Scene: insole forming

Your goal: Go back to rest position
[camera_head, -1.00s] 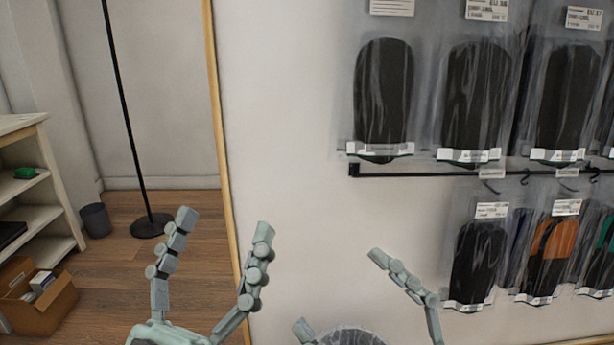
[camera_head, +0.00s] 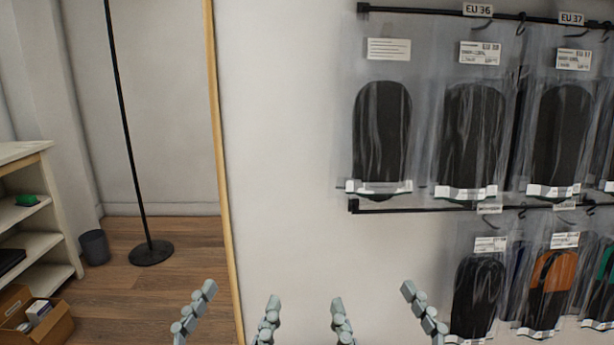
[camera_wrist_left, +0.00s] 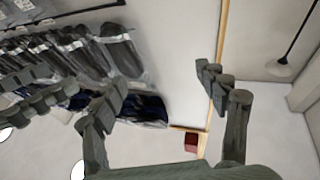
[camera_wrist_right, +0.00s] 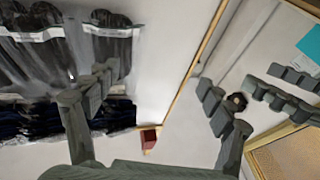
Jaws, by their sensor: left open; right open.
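My left gripper (camera_head: 238,303) is at the bottom of the head view, fingers spread and pointing up, with nothing between them. My right gripper (camera_head: 374,302) is to its right, also spread and empty. In the left wrist view the left gripper (camera_wrist_left: 163,85) has a clear gap between its fingers. In the right wrist view the right gripper (camera_wrist_right: 153,86) is likewise open. Both stand in front of the pale wall, apart from each other. The palms and arms are below the head view's edge.
Bagged black insoles (camera_head: 381,130) hang from wall rails (camera_head: 430,12) on the right. A wooden strip (camera_head: 222,180) runs up the wall. At the left are a white shelf (camera_head: 52,215), a dark bin (camera_head: 95,247), a cardboard box (camera_head: 55,328) and a black stand (camera_head: 150,252).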

